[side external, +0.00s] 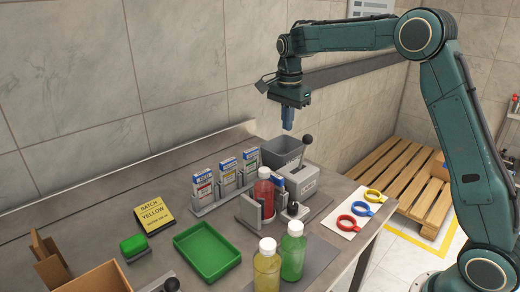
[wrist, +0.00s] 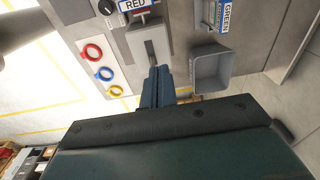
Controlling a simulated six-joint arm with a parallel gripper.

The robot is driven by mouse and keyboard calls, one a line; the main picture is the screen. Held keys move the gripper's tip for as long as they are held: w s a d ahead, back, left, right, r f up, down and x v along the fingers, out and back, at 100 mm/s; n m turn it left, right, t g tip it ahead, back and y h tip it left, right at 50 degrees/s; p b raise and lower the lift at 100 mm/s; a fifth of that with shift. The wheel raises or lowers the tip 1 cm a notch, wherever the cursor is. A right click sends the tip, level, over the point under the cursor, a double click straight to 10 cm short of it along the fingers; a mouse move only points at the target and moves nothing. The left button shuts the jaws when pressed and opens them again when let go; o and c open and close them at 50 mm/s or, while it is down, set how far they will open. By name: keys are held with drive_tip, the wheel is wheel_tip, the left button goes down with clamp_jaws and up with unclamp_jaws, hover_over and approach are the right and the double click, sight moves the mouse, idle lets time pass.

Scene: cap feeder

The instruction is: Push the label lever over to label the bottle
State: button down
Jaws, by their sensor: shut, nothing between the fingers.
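A grey box-shaped machine (side external: 299,182) stands on the bench, and a lever with a black ball knob (side external: 307,139) rises at its back. In the wrist view the machine (wrist: 138,44) shows a dark slot in its top; the lever's knob is not clear there. A red bottle (side external: 264,193) with a white cap stands upright in the holder left of the machine. My gripper (side external: 287,125) points down, shut and empty, above the bench, a little left of and above the knob in the picture. The wrist view shows its fingers (wrist: 157,72) near the slot's end.
A grey bin (side external: 283,152) is behind the machine. Card holders (side external: 228,187) stand left. Another black knob (side external: 292,208) is in front. Yellow (side external: 267,268) and green (side external: 292,252) bottles stand nearer. Coloured rings (side external: 359,208) lie right. A green tray (side external: 207,250) is front left.

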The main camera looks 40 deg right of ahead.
drive_tip(key=s+d+r+n, duration=0.1)
drive_tip(key=d+r, duration=0.2)
drive_tip(key=d, duration=1)
drive_tip(key=shift+s+r+n+h, duration=0.2)
drive_tip(key=shift+n+h, duration=0.1)
drive_tip(key=shift+n, duration=0.1)
drive_tip(key=shift+f, duration=0.2)
wheel_tip(320, 180, down, 9)
drive_tip(key=a, duration=0.2)
drive_tip(key=shift+a, duration=0.35)
